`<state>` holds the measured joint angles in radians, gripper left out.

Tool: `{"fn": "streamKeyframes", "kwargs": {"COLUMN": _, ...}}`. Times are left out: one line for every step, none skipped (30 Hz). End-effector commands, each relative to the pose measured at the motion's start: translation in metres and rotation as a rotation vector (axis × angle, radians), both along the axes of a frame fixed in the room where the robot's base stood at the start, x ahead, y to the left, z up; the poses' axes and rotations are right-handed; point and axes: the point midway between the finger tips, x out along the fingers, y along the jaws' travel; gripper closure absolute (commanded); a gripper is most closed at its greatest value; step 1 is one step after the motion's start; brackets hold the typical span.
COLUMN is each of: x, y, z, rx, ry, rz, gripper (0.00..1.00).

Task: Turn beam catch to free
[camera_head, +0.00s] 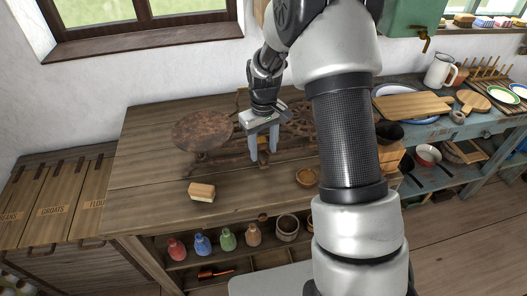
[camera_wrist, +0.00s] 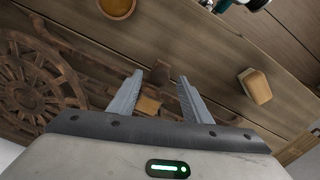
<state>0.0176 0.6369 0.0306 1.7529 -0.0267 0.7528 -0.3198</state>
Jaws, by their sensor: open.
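A rusty balance scale stands on the wooden table, with a round rusty pan (camera_head: 203,130) on its left and an openwork, wheel-like pan (camera_head: 303,119) on its right, partly behind my arm. The openwork pan also shows at the left of the wrist view (camera_wrist: 38,85). My gripper (camera_head: 263,156) is open and points down in front of the scale's middle. In the wrist view, a small brass-coloured block (camera_wrist: 149,104) shows between the open fingers (camera_wrist: 160,76), nearer their bases. I cannot tell whether it is the beam catch, or whether the fingers touch anything.
A wood-and-cream block (camera_head: 202,191) lies on the table left of my gripper. A small round bowl (camera_head: 306,177) stands to the right. Several coloured bottles (camera_head: 202,243) stand on the shelf below. The table's left front is mostly clear.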

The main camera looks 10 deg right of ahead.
Motion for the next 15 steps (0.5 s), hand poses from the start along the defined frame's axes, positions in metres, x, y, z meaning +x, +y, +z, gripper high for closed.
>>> {"fn": "streamKeyframes", "kwargs": {"x": -0.0001, "y": 0.0001, "z": -0.0054, "rx": 0.000, "ry": 0.000, "rz": 0.000, "gripper": 0.55}}
{"fn": "streamKeyframes", "kwargs": {"x": -0.0001, "y": 0.0001, "z": -0.0075, "rx": 0.000, "ry": 0.000, "rz": 0.000, "gripper": 0.55}}
{"fn": "streamKeyframes", "kwargs": {"x": -0.0002, "y": -0.0001, "z": -0.0098, "rx": 0.000, "ry": 0.001, "rz": 0.000, "gripper": 0.55}}
{"fn": "streamKeyframes", "kwargs": {"x": -0.0002, "y": -0.0001, "z": -0.0111, "rx": 0.000, "ry": 0.001, "rz": 0.000, "gripper": 0.55}}
{"fn": "streamKeyframes", "kwargs": {"x": -0.0002, "y": -0.0001, "z": -0.0120, "rx": 0.000, "ry": 0.000, "rz": 0.000, "gripper": 0.55}}
{"fn": "streamKeyframes", "kwargs": {"x": -0.0001, "y": 0.0000, "z": -0.0128, "rx": 0.000, "ry": 0.000, "rz": 0.000, "gripper": 0.55}}
{"fn": "streamKeyframes", "kwargs": {"x": 0.0000, "y": 0.0000, "z": -0.0131, "rx": 0.000, "ry": 0.000, "rz": 0.000, "gripper": 0.55}}
{"fn": "streamKeyframes", "kwargs": {"x": 0.0000, "y": 0.0000, "z": -0.0132, "rx": 0.000, "ry": 0.000, "rz": 0.000, "gripper": 0.55}}
{"fn": "streamKeyframes", "kwargs": {"x": 0.0001, "y": -0.0001, "z": -0.0132, "rx": 0.000, "ry": -0.001, "rz": 0.000, "gripper": 0.55}}
{"fn": "streamKeyframes", "kwargs": {"x": 0.0001, "y": -0.0001, "z": -0.0132, "rx": 0.000, "ry": -0.001, "rz": 0.000, "gripper": 0.55}}
{"fn": "streamKeyframes", "kwargs": {"x": 0.0000, "y": -0.0001, "z": -0.0131, "rx": 0.000, "ry": -0.001, "rz": 0.000, "gripper": 0.55}}
{"fn": "streamKeyframes", "kwargs": {"x": 0.0000, "y": -0.0001, "z": -0.0130, "rx": 0.000, "ry": -0.001, "rz": 0.000, "gripper": 0.55}}
{"fn": "streamKeyframes", "kwargs": {"x": 0.0000, "y": -0.0001, "z": -0.0130, "rx": 0.000, "ry": -0.001, "rz": 0.000, "gripper": 0.55}}
{"fn": "streamKeyframes", "kwargs": {"x": 0.0000, "y": -0.0001, "z": -0.0130, "rx": 0.000, "ry": -0.001, "rz": 0.000, "gripper": 0.59}}
{"fn": "streamKeyframes", "kwargs": {"x": 0.0000, "y": -0.0001, "z": -0.0129, "rx": 0.000, "ry": -0.001, "rz": 0.000, "gripper": 0.66}}
